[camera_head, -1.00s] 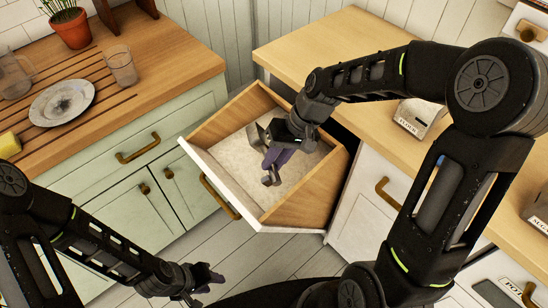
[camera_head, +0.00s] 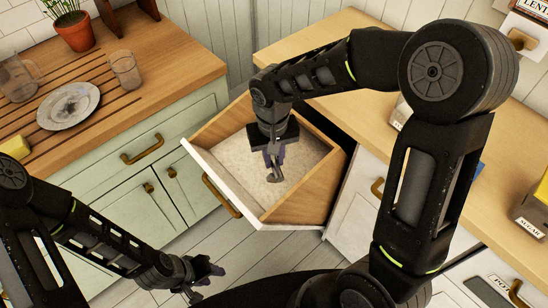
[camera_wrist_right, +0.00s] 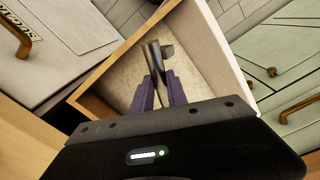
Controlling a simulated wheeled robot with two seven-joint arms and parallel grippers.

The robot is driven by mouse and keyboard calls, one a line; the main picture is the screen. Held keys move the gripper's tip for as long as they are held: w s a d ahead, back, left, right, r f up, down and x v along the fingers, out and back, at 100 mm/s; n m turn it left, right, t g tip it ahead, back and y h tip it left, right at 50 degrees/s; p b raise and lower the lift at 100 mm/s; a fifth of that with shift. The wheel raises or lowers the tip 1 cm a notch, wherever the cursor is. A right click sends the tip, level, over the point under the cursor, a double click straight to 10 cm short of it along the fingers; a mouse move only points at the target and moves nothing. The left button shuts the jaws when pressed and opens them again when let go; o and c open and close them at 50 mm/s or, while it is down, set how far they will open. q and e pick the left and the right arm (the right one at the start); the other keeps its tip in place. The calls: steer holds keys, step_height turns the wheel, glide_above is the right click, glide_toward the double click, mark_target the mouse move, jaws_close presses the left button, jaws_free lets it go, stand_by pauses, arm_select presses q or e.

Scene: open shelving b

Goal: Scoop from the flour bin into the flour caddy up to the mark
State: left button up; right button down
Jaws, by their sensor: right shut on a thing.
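The flour bin (camera_head: 305,192) is a pulled-out wooden drawer with a white front, holding pale flour (camera_head: 240,158); it also shows in the right wrist view (camera_wrist_right: 97,92). My right gripper (camera_head: 273,155) points down over the bin, shut on a small metal scoop (camera_wrist_right: 154,58). In the head view the scoop (camera_head: 274,174) hangs below the fingers; I cannot tell whether it touches the flour. The flour caddy (camera_head: 400,114) on the right counter is mostly hidden behind my right arm; its label and mark are hidden. My left gripper (camera_head: 204,278) is low at the left, apparently empty.
The left counter carries a plate (camera_head: 68,106), a glass (camera_head: 125,70), a jug (camera_head: 17,78), a yellow sponge (camera_head: 15,147) and a potted plant (camera_head: 73,30). A sugar caddy (camera_head: 532,212) stands at the right counter edge. The drawer walls surround the scoop.

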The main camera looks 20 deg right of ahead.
steer(key=shift+r, duration=0.1)
steer(key=shift+a+r+h, duration=0.1)
steer(key=shift+r+h, duration=0.15)
steer(key=shift+h, duration=0.65)
steer(key=shift+r+h, duration=0.35)
steer(key=shift+h, duration=0.35)
steer(key=shift+d, duration=0.2)
step_height(320, 180, up, 4)
steer(key=shift+r+p, duration=0.1)
steer(key=shift+p, duration=1)
